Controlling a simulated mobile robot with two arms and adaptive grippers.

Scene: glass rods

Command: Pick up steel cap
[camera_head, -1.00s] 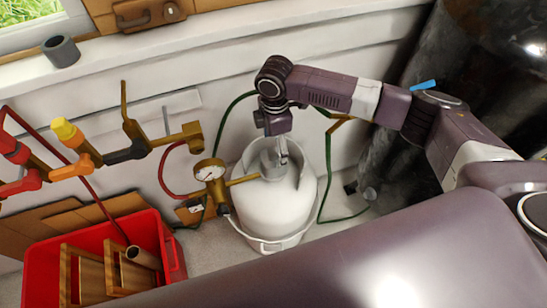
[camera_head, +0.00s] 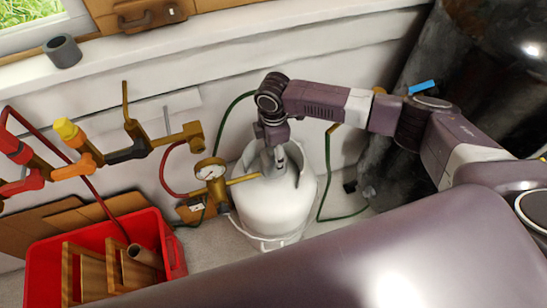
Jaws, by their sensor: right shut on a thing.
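My right gripper (camera_head: 279,158) points down into the collar at the top of the white gas tank (camera_head: 272,208). It is shut on a small grey piece, which I take to be the steel cap; the fingers and collar mostly hide it. Whether the piece is clear of the tank top cannot be seen. My left gripper is out of view.
A brass gauge fitting (camera_head: 210,170) stands left of the tank, with red and green hoses around. A red crate (camera_head: 172,255) holds wooden pieces. A dark metal tank (camera_head: 480,70) stands at the right. A grey ring (camera_head: 62,51) sits on the sill.

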